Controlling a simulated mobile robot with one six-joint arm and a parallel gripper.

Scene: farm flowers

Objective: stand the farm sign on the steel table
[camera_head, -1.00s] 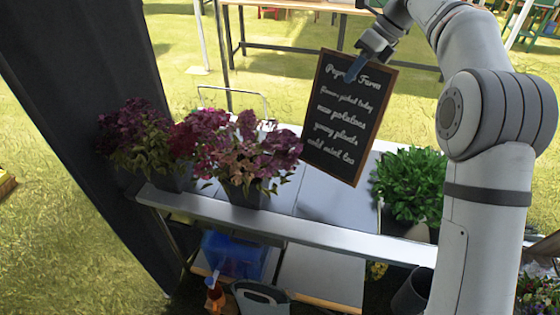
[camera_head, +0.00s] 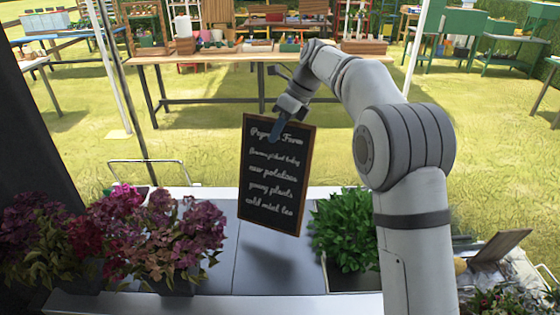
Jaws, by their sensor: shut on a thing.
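The farm sign (camera_head: 272,180) is a dark chalkboard with a thin wooden frame and white lettering. My gripper (camera_head: 278,128) is shut on its top edge, with a blue finger showing against the board's face. The sign hangs nearly upright, slightly tilted, over the steel table (camera_head: 240,270). A dark shadow lies on the table below and right of it, and its bottom edge appears apart from the surface. The other finger is hidden behind the sign.
Purple-pink flowers (camera_head: 165,235) in pots stand on the table's left side. A leafy green plant (camera_head: 343,225) stands just right of the sign. Bare tabletop lies between them. A wire handle (camera_head: 150,162) rises at the back left. A wooden table (camera_head: 210,56) stands behind on grass.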

